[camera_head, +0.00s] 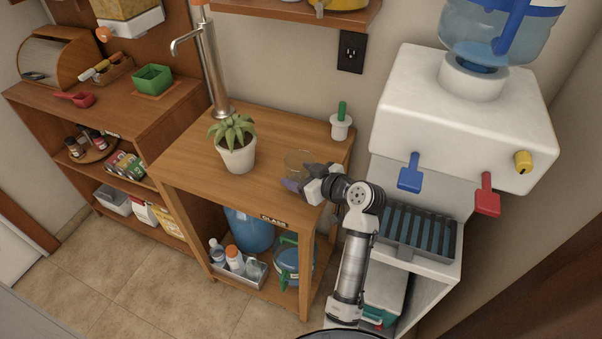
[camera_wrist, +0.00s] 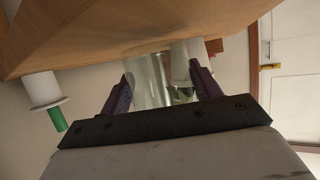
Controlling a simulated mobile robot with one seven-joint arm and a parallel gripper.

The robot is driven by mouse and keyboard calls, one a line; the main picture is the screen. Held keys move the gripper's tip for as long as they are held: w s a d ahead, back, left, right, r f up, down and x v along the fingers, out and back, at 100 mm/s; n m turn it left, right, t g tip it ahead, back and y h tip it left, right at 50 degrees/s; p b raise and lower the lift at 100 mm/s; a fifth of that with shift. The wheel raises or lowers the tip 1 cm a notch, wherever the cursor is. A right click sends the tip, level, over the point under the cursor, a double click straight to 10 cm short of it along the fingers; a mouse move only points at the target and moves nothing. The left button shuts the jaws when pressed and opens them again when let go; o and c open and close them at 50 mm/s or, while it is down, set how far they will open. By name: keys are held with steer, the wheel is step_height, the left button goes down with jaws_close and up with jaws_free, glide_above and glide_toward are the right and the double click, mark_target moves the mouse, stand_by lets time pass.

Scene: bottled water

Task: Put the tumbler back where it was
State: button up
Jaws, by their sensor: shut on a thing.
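The tumbler (camera_head: 297,163) is a clear glass at the right part of the wooden table's top (camera_head: 275,135), right of the potted plant. My gripper (camera_head: 294,184) reaches in from the right and is shut on the tumbler. In the wrist view, the tumbler (camera_wrist: 147,80) stands between the two dark fingers of my gripper (camera_wrist: 161,80). That view is upside down, with the table (camera_wrist: 130,32) at the top. I cannot tell whether the tumbler's base touches the table. A "GLASS" label (camera_head: 273,221) is on the table's front edge.
A potted plant (camera_head: 238,158) stands left of the tumbler, and a metal tap (camera_head: 213,70) behind it. A white holder with a green handle (camera_head: 341,124) is at the back right. The water dispenser (camera_head: 405,110) stands right. The table's front left is clear.

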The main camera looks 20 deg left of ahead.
steer(key=shift+f, duration=0.4)
steer(key=shift+f, duration=0.15)
steer(key=o, duration=1.1)
steer(key=shift+o, duration=0.2)
steer(key=b+v, duration=0.2)
steer(key=v, duration=1)
steer(key=shift+r+b, duration=0.2)
steer(key=shift+b, duration=0.2)
